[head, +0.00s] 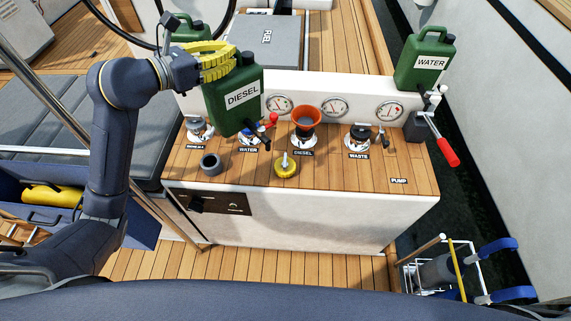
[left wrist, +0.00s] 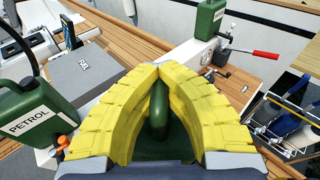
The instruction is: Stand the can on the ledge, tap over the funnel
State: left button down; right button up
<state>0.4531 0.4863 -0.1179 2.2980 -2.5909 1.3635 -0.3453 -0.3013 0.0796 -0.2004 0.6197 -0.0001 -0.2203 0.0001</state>
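The green DIESEL can (head: 238,98) hangs in my left gripper (head: 225,62), whose yellow fingers are closed around its handle. In the left wrist view the fingertips (left wrist: 158,68) meet over the green handle (left wrist: 158,108). The can is slightly tilted, in front of the white ledge (head: 365,84) and left of the orange funnel (head: 307,118). A tap with a red lever (head: 268,121) and dark spout shows at the can's lower right, left of the funnel and apart from it. The funnel sits in the DIESEL filler. My right gripper is in neither view.
The green WATER can (head: 425,62) stands at the ledge's right end, near a red-handled pump crank (head: 447,150). Gauges (head: 335,106) line the ledge front. A yellow cap (head: 286,166) and grey ring (head: 210,163) lie on the wooden top. A PETROL can (left wrist: 35,117) stands left.

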aim_at(240, 118)
pick_arm(q)
jog(key=shift+r, duration=0.1)
notch_tip(240, 118, down, 20)
dwell(1.2)
jog(key=c, duration=2.1)
grip_release()
jog(key=o, duration=0.5)
